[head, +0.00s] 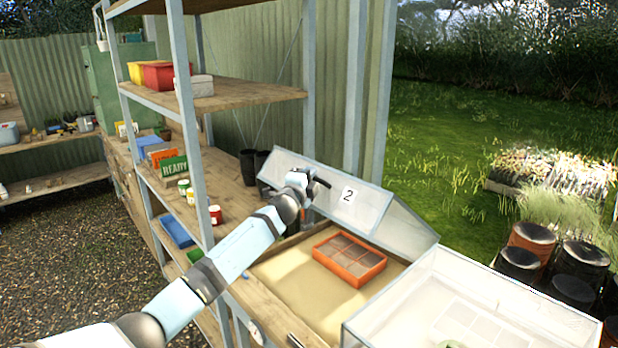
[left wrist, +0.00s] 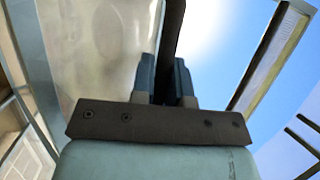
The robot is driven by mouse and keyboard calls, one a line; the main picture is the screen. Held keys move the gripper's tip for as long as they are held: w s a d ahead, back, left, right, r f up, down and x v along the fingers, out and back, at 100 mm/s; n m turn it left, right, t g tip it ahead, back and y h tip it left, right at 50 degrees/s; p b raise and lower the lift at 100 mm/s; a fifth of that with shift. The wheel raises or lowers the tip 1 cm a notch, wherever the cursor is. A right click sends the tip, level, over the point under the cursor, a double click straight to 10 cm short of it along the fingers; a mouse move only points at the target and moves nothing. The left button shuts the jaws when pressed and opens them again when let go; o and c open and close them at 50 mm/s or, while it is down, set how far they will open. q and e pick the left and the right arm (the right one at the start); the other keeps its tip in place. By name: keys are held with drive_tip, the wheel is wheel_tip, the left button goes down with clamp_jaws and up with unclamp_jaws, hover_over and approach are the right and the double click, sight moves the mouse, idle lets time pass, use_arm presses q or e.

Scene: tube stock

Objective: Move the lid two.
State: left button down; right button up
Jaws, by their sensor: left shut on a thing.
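Lid two is a clear panel lid (head: 375,212) with a white label "2", tilted up at the back of a sand-filled wooden bed (head: 282,277). My left gripper (head: 318,182) is at the lid's upper left face, shut on its dark handle. In the left wrist view, the blue-grey fingers (left wrist: 166,82) close around the dark handle bar (left wrist: 173,35), with the clear pane beside it. Whether the lid's lower edge touches the bed is unclear. My right gripper is not in view.
An orange divided tray (head: 349,254) lies in the bed under the raised lid. A second clear cover (head: 480,300) is closed at the front right. A shelf post (head: 190,130) and stocked shelves stand left. Dark pots (head: 532,238) stand at right.

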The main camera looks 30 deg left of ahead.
use_arm(q)
drive_tip(key=c, duration=1.1)
unclamp_jaws()
drive_tip(key=shift+s, duration=0.1)
drive_tip(key=shift+s+f, duration=0.2)
drive_tip(key=shift+s, duration=0.2)
drive_tip(key=s, duration=0.4)
drive_tip(key=s+f+b, duration=0.1)
drive_tip(key=s, duration=0.3)
drive_tip(key=s+f+b, duration=0.1)
drive_tip(key=s, duration=0.3)
drive_tip(key=shift+s, duration=0.35)
